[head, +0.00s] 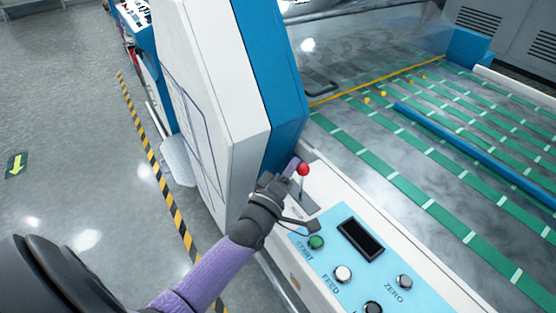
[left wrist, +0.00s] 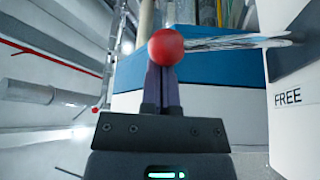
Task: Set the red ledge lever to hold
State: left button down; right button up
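The red ledge lever (head: 303,169) has a round red knob on a thin stem. It stands on the white ledge beside the machine's upright housing. My left gripper (head: 291,167) reaches up to it, with its purple fingers just left of and behind the knob. In the left wrist view the fingers (left wrist: 161,88) lie close together, shut, and the red knob (left wrist: 166,47) covers their tips. I see no stem between the fingers; contact with the lever cannot be told. A FREE label (left wrist: 287,98) shows at the right there. My right gripper is not in view.
The control panel (head: 340,240) has a green START button (head: 317,242), a dark display (head: 361,239) and knobs. The tall white and blue housing (head: 225,90) stands close behind my left gripper. The green-striped bed (head: 430,160) lies to the right. Open floor is at the left.

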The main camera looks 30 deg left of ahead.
pick_arm(q)
jog(key=shift+s+d+m+t+h, duration=0.3)
jog(key=shift+d+m+t, duration=0.1)
jog(key=shift+d+m, duration=0.4)
jog(key=shift+s+d+f+p, duration=0.1)
jog(key=shift+s+d+p, duration=0.15)
jog(key=shift+d, duration=0.3)
jog(key=shift+s+d+f+p, duration=0.1)
jog(key=shift+s+d, duration=0.1)
jog(key=shift+d, duration=0.3)
jog(key=shift+r, duration=0.1)
